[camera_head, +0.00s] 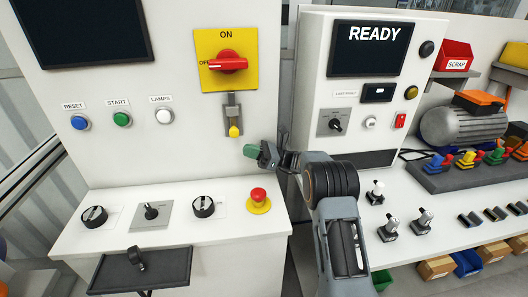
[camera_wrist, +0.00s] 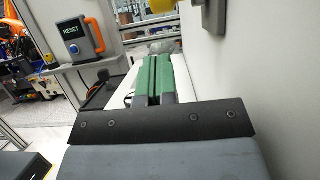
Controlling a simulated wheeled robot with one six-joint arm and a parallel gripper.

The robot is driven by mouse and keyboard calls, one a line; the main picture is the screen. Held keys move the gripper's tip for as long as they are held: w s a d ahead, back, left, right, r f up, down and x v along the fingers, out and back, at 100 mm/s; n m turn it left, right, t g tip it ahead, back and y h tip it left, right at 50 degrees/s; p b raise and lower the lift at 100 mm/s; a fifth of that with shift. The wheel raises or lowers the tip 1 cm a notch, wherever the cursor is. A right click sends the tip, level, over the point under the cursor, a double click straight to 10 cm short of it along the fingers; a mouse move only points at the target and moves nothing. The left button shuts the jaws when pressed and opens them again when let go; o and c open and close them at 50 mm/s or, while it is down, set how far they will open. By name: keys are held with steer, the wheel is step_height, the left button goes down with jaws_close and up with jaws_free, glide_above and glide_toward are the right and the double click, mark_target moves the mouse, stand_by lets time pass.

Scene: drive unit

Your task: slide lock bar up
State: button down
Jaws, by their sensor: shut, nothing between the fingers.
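The lock bar (camera_head: 232,107) is a grey metal slide with a yellow knob (camera_head: 235,131) at its lower end. It is on the white panel, directly below the yellow switch plate (camera_head: 212,75). The red rotary handle (camera_head: 228,64) on that plate lies horizontal, toward OFF. My gripper (camera_head: 251,151) is just below and right of the yellow knob, apart from it in the picture. In the wrist view my green fingers (camera_wrist: 154,78) are together and empty. A grey part (camera_wrist: 214,16) hangs at that view's top right; I cannot tell surely whether it is the lock bar.
The sloped console below has several knobs and a red emergency stop (camera_head: 258,200). A READY cabinet (camera_head: 370,75) stands to the right, beside a bench with a motor (camera_head: 462,125). The white panel wall (camera_wrist: 280,80) is close on the right in the wrist view.

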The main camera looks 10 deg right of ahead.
steer(key=shift+a+r+p, duration=0.2)
steer(key=shift+a+r, duration=0.05)
steer(key=shift+r, duration=0.4)
steer(key=shift+a+r+p, duration=0.15)
steer(key=shift+a+r, duration=0.1)
steer(key=shift+r, duration=0.35)
steer(key=shift+a+r+p, duration=0.2)
steer(key=shift+a+r, duration=0.05)
steer(key=shift+r, duration=0.4)
